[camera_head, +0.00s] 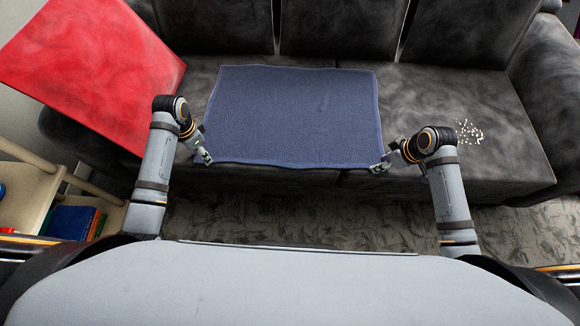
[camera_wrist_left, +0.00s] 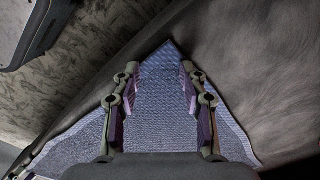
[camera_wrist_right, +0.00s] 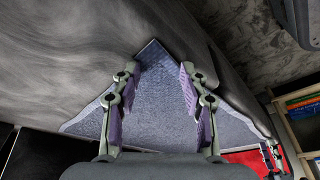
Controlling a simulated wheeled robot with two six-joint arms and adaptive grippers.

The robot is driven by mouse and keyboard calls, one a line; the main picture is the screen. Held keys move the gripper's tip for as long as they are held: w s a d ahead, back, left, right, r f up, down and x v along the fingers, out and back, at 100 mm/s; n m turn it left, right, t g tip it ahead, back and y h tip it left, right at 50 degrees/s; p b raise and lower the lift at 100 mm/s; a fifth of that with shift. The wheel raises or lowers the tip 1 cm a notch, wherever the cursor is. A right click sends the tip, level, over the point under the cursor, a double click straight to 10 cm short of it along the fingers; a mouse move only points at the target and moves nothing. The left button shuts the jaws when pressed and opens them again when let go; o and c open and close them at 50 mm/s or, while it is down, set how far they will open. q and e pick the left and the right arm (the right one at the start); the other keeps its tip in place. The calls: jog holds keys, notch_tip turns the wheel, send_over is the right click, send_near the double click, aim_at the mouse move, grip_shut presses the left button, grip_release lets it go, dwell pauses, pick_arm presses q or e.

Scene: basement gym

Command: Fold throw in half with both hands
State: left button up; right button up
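The throw (camera_head: 295,115) is a blue-grey cloth lying flat and spread out on the sofa seat, its near edge along the front of the cushions. My left gripper (camera_head: 206,158) is at the throw's near left corner. In the left wrist view the throw's corner (camera_wrist_left: 160,80) lies between the two open fingers (camera_wrist_left: 158,85). My right gripper (camera_head: 378,168) is at the near right corner. In the right wrist view that corner (camera_wrist_right: 155,80) lies between the open fingers (camera_wrist_right: 158,85). Both grippers have a wide gap between their fingers.
The dark grey sofa (camera_head: 430,90) has back cushions behind the throw. White bits (camera_head: 468,132) are scattered on the right seat. A wooden shelf (camera_head: 35,185) with books (camera_head: 75,222) stands at the left. Patterned carpet (camera_head: 310,220) lies in front.

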pick_arm(q)
jog(key=shift+f, duration=0.1)
grip_shut()
pick_arm(e)
jog(key=shift+s+f, duration=0.1)
jog(key=shift+f, duration=0.05)
grip_shut()
